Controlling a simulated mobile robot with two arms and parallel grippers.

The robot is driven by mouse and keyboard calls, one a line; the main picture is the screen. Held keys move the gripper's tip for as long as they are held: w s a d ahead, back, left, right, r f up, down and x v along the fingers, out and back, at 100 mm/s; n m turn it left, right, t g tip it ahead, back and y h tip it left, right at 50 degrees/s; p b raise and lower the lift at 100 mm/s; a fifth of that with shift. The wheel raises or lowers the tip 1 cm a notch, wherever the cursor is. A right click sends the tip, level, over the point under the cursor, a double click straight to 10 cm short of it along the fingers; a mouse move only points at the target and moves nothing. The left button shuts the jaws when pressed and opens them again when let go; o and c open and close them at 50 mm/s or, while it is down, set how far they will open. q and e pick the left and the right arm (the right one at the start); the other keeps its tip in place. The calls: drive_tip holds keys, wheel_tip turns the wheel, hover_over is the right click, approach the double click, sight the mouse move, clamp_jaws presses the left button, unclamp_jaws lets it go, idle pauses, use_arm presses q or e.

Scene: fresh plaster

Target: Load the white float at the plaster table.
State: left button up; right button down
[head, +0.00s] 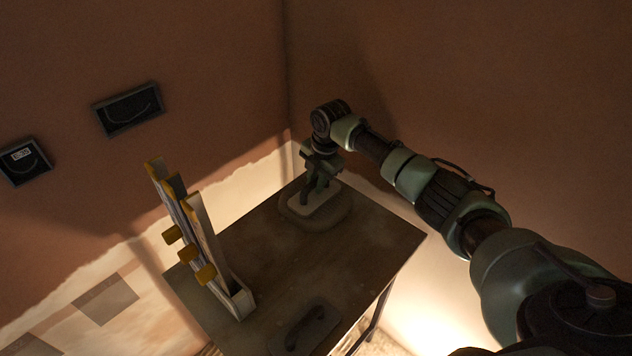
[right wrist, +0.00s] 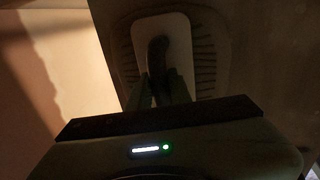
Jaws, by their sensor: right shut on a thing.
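The white float (head: 331,196) lies flat at the far corner of the plaster table (head: 365,245). It rests on a darker, rounded patch of plaster (head: 296,218), whose ridged edges show on both sides of the float in the right wrist view (right wrist: 205,70). My right gripper (head: 317,190) points down over the float and is shut on its dark handle. The float's pale plate (right wrist: 181,48) and handle (right wrist: 157,52) also show in the right wrist view, between the fingers. My left gripper is out of view.
A rack (head: 240,300) with upright boards and yellow handles stands on the table's left side. A dark float (head: 303,329) lies at the front edge. Brown walls meet behind the table; two dark boxes (head: 128,109) (head: 24,162) hang on the left one. The table's middle is clear.

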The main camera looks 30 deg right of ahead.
sight(316, 179)
drive_tip(key=shift+f, duration=0.1)
wheel_tip(316, 179, up, 7)
drive_tip(key=p, duration=0.7)
idle(0.6)
idle(0.4)
